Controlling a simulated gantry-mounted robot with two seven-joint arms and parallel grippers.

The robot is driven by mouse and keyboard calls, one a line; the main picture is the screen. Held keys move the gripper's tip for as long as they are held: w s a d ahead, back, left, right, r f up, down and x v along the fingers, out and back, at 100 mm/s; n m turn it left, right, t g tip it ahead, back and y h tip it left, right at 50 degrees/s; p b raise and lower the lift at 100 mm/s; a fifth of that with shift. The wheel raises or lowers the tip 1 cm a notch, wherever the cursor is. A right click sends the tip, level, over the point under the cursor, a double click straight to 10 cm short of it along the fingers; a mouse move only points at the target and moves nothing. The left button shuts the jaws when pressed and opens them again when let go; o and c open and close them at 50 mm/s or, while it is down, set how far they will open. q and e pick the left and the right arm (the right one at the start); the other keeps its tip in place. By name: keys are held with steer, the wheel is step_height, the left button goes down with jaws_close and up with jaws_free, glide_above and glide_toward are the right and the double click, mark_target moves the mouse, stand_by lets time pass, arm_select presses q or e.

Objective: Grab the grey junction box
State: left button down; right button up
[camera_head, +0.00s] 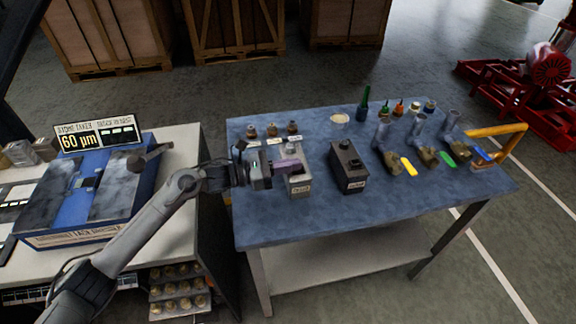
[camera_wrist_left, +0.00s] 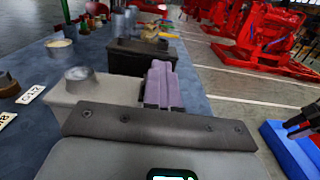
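The grey junction box (camera_head: 297,186) stands on the blue-topped table, with a round knob on its far end and a pale label on its near face. My left gripper (camera_head: 287,167) reaches in from the left, and its purple fingers overlap the top of the box. In the left wrist view the box (camera_wrist_left: 105,90) is just beyond my palm, and the purple fingers (camera_wrist_left: 160,83) appear close together over its right part. I cannot tell whether they touch it or how far they are open.
A dark box (camera_head: 348,168) stands just right of the grey one. Small knobbed parts (camera_head: 272,130) sit behind it. Bottles (camera_head: 364,104) and several tagged fittings (camera_head: 428,156) are further right. A blue case (camera_head: 110,185) lies on the left bench. The table's front is clear.

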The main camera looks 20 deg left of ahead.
arm_select(q)
steer(key=shift+s+f, duration=0.15)
steer(key=shift+f, duration=0.3)
steer(key=r, duration=0.1)
steer(key=s+r, duration=0.1)
steer(key=r+p, duration=0.1)
steer(key=shift+s+d+r, duration=0.1)
steer(key=shift+s+d, duration=0.05)
steer(key=shift+d, duration=0.25)
steer(key=s+d+r+p, duration=0.1)
steer(key=s+d+r, duration=0.4)
steer(key=d+r, duration=0.2)
steer(key=shift+s+d+p, duration=0.25)
steer(key=shift+d+p, duration=0.05)
steer(key=shift+d, duration=0.85)
arm_select(e)
steer(key=shift+v, duration=1.25)
steer(key=shift+w, duration=0.1)
arm_select(q)
steer(key=shift+c, duration=1.9)
jaws_free()
steer(key=shift+a, duration=0.1)
